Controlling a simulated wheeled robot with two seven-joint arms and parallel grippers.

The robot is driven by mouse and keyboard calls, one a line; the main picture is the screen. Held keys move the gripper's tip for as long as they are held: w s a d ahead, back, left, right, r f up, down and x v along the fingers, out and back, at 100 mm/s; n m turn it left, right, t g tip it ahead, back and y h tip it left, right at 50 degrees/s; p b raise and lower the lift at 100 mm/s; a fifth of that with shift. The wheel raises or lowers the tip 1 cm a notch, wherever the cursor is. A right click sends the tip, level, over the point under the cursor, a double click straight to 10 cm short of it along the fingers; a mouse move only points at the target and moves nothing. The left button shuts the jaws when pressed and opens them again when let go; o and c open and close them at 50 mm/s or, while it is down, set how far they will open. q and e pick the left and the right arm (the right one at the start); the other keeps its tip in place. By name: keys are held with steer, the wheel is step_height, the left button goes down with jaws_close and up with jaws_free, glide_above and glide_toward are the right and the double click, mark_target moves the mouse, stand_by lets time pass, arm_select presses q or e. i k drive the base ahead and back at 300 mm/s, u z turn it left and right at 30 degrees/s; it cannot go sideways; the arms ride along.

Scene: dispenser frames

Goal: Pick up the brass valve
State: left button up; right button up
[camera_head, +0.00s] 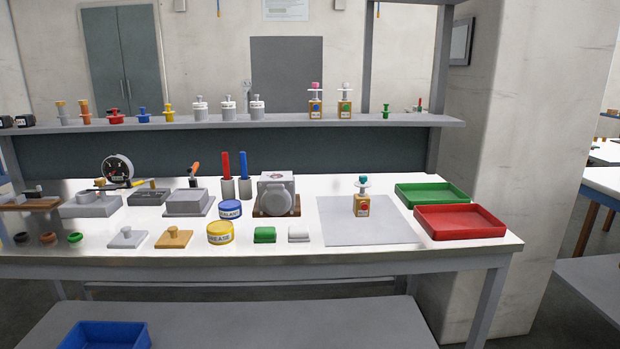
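No piece is plainly marked as the brass valve. On the raised shelf, a yellow knobbed piece (168,113) and an orange-brown knobbed piece (86,113) both stand upright and have brass-like colours; I cannot tell which is the valve. A grey piece with a tan top (63,115) stands left of the orange-brown one. A red piece (116,117) and a blue piece (143,116) stand between the orange-brown and yellow ones. Neither of my grippers is in view.
White dispensers (228,108) stand to the right on the shelf (290,121). A tan dispenser frame (362,204) stands on a grey mat (335,228). Green (432,195) and red (460,222) trays are at right. Tins, blocks and tools crowd the left and middle bench.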

mark_target(359, 199)
steer(key=z, duration=0.8)
steer(key=i, duration=1.6)
steer(key=u, duration=0.8)
steer(key=k, duration=0.55)
steer(key=u, duration=0.1)
steer(key=i, duration=0.55)
